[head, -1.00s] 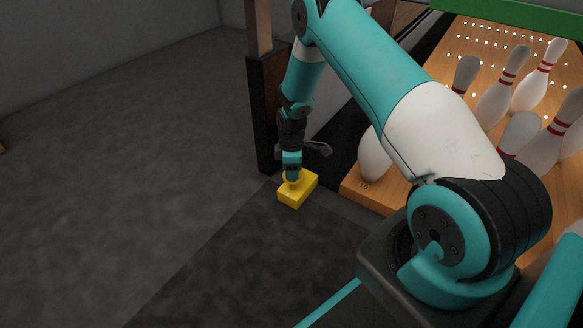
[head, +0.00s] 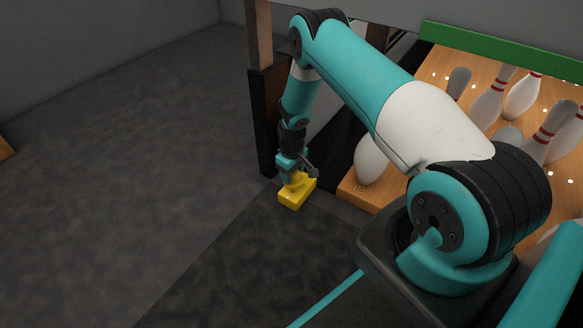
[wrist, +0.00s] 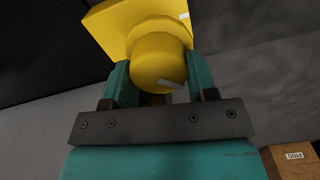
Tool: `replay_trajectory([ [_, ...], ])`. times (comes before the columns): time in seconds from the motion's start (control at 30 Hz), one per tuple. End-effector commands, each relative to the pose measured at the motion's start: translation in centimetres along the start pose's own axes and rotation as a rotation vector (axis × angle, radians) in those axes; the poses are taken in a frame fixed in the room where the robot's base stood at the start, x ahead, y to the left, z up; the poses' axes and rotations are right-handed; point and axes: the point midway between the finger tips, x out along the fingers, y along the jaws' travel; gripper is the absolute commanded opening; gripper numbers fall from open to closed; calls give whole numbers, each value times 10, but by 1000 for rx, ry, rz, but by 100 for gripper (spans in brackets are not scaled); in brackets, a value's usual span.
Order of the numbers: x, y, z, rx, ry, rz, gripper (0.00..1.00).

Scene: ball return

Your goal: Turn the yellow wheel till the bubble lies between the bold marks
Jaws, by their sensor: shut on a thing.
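The yellow wheel (wrist: 160,62) is a round knob on a yellow block (wrist: 115,22), which also shows in the head view (head: 296,196) on the dark floor by a post. In the head view my gripper (head: 293,177) points down at the block and covers most of the wheel. I see no bubble and no bold marks in either view.
A dark post (head: 266,120) stands just behind the block. To the right is a wooden lane deck (head: 362,195) with several white bowling pins (head: 487,108) and a green bar (head: 500,50) above. The grey floor (head: 110,190) at left is clear. A labelled brown box (wrist: 292,160) shows in the wrist view.

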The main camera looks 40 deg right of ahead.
Motion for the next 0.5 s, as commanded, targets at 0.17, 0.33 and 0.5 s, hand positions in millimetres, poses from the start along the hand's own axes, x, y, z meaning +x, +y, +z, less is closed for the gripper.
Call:
replay_trajectory([
  [0.17, -3, 1, 1, 167, -2, -1, 29],
  [0.33, -2, 2, 1, 329, -1, -1, 29],
  [0.5, -2, 2, 1, 490, -2, -1, 29],
])
